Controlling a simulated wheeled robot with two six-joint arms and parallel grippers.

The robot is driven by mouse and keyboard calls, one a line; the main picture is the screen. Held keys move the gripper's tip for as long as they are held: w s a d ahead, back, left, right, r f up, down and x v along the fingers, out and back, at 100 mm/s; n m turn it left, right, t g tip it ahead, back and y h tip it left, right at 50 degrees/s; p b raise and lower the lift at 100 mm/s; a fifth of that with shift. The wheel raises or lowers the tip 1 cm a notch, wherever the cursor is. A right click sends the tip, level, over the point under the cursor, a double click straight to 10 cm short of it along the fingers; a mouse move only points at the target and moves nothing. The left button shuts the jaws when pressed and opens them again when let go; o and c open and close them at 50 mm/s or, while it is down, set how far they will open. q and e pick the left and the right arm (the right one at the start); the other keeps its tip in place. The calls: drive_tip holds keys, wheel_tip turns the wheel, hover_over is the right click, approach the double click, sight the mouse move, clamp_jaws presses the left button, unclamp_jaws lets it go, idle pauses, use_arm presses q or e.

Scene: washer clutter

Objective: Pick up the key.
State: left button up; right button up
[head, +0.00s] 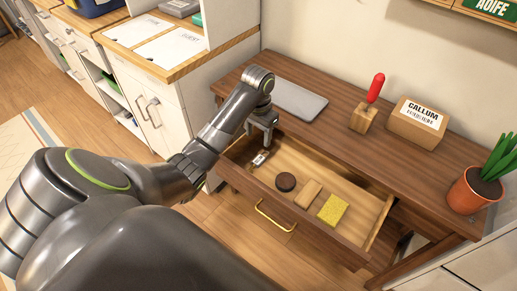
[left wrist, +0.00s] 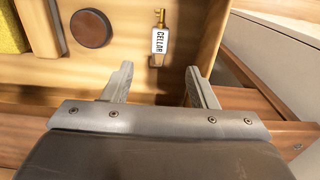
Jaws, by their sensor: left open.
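The key (left wrist: 161,17) has a brass-coloured shaft and a white tag reading "CELLAR" (left wrist: 160,40). It lies on the floor of the open drawer; in the head view the key with its tag (head: 260,158) is near the drawer's left end. My left gripper (head: 261,136) is above that end, just over the key. In the left wrist view the gripper (left wrist: 158,82) is open and empty, with the key beyond and between its fingertips, apart from them. My right gripper is in neither view.
The drawer (head: 285,222) also holds a dark round puck (head: 286,182), a wooden block (head: 308,194) and a yellow sponge (head: 332,210). On the desk are a grey laptop-like slab (head: 299,100), a red-handled tool in a block (head: 375,88), a CALLUM box (head: 416,122) and a potted plant (head: 470,195).

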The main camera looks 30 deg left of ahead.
use_arm(q)
drive_tip(key=b, duration=0.4)
hover_over(259, 159)
drive_tip(key=f, duration=0.6)
drive_tip(key=shift+s+f, duration=0.2)
drive_tip(key=shift+s, duration=0.05)
drive_tip(key=shift+w+f+b, duration=0.15)
drive_tip(key=shift+f+b, duration=0.3)
drive_tip(key=shift+f, duration=2.25)
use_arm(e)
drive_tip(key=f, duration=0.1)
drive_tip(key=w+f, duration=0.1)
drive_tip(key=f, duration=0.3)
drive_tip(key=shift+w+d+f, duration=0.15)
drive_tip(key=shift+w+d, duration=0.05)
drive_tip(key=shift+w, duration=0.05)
use_arm(q)
drive_tip(key=shift+c, duration=0.3)
drive_tip(key=c, duration=1)
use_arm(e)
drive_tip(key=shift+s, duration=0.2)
use_arm(q)
drive_tip(key=shift+r, duration=0.1)
drive_tip(key=shift+r+p, duration=1.95)
drive_tip(key=shift+r, duration=3.05)
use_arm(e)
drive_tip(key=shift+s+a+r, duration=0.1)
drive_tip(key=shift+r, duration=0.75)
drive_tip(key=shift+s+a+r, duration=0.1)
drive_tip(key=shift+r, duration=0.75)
